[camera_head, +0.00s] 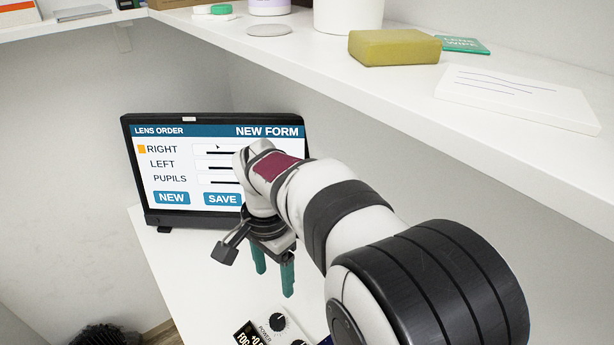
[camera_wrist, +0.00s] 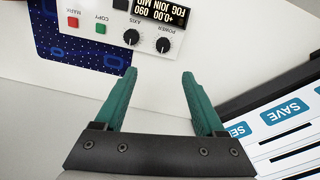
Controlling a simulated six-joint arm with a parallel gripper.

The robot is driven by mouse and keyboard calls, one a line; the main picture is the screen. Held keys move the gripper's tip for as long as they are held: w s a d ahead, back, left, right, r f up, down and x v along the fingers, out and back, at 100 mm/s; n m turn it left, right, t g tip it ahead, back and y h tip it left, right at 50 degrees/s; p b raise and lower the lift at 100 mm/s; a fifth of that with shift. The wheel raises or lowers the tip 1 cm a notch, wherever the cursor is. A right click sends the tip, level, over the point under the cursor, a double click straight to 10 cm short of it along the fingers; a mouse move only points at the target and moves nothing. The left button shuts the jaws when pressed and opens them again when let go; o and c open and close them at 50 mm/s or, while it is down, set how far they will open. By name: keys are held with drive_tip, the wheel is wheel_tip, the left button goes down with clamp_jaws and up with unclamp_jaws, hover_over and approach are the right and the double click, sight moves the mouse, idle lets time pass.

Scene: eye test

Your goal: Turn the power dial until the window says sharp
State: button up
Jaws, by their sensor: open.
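The power dial (camera_wrist: 163,45) is a black knob with a white mark on a white control box (camera_wrist: 88,12), labelled POWER. A second black knob (camera_wrist: 131,37), labelled AXIS, sits next to it. The dark window (camera_wrist: 160,10) shows pale text, upside down in the wrist view, reading +0.00, 090 and FOG JOIN MID. In the head view the power dial (camera_head: 278,322) is at the bottom edge and the box is partly cut off and hidden by my arm. My gripper (camera_wrist: 159,73) has green fingers, open and empty, apart from the dial. It also shows in the head view (camera_head: 273,282).
The box has a red MARK button (camera_wrist: 73,22) and a green COPY button (camera_wrist: 101,30). A dark blue dotted mat (camera_wrist: 55,48) lies by it. A monitor (camera_head: 160,216) stands behind my gripper. A shelf (camera_head: 560,165) with a yellow block (camera_head: 394,48) overhangs the right side.

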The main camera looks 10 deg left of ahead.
sight(277, 319)
drive_tip(key=f, duration=1.6)
drive_tip(key=shift+w+a, duration=0.15)
drive_tip(key=shift+a, duration=0.15)
drive_tip(key=shift+c, duration=0.2)
clamp_jaws()
